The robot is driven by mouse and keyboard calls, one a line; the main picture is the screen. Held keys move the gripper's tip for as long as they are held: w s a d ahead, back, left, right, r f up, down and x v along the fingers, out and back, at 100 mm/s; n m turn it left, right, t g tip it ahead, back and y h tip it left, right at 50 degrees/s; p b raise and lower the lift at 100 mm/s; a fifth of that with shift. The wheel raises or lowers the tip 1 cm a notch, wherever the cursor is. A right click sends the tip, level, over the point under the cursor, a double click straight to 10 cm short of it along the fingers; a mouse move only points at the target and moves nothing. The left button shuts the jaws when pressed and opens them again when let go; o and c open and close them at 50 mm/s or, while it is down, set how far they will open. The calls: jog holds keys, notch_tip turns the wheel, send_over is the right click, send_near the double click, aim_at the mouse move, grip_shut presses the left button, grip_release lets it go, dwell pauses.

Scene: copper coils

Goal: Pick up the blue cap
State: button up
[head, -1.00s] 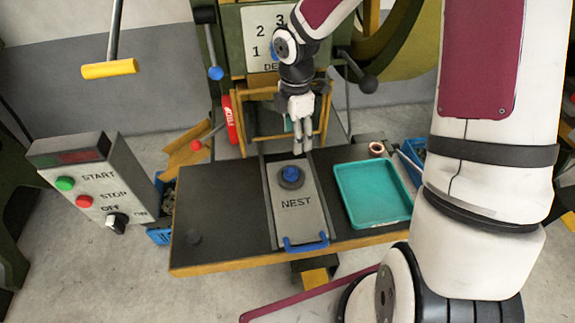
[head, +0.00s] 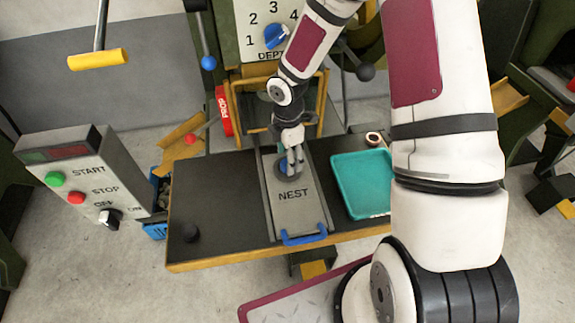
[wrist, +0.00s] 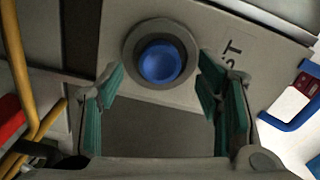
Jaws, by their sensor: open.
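The blue cap (wrist: 160,65) is round and sits in a dark grey ring (wrist: 130,48) on the grey plate marked NEST (head: 294,210). In the head view the cap (head: 284,164) is partly covered by my gripper (head: 291,165). In the wrist view my gripper (wrist: 160,105) is open and empty, its green-padded fingers apart. The cap shows between and just beyond the fingertips, with no finger seen touching it. The exact height of the fingertips over the cap is hard to tell.
A teal tray (head: 346,208) lies right of the plate, with a copper coil (head: 374,138) behind it. A blue handle (head: 304,237) is at the plate's front edge. A yellow frame (head: 322,100) stands behind.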

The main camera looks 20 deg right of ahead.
notch_tip(320, 180, down, 2)
jog(key=shift+f, duration=0.1)
jog(key=c, duration=1.2)
